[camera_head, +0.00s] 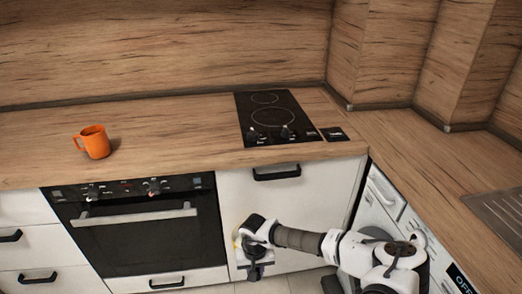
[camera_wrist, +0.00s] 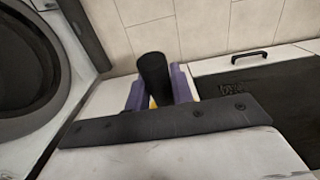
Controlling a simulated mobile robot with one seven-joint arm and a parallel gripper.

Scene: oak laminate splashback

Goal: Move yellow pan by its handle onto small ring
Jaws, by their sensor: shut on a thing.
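My gripper (camera_head: 254,262) is low in front of the cabinet door beside the oven, below the counter edge. In the wrist view its purple fingers (camera_wrist: 158,92) are shut on the dark round handle of the yellow pan (camera_wrist: 153,72). A little yellow of the pan shows between the fingers, and a thin yellow edge (camera_head: 236,241) shows beside my gripper in the head view. Most of the pan is hidden. The small ring (camera_head: 265,98) is the rear ring on the black cooktop, behind the large ring (camera_head: 273,118). Both rings are bare.
An orange mug (camera_head: 95,142) stands on the counter at left. The oven (camera_head: 135,235) has a bar handle and knobs, and the cabinet has a black handle (camera_head: 277,173). A washing machine (camera_wrist: 35,80) stands beside my gripper. The counter between mug and cooktop is clear.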

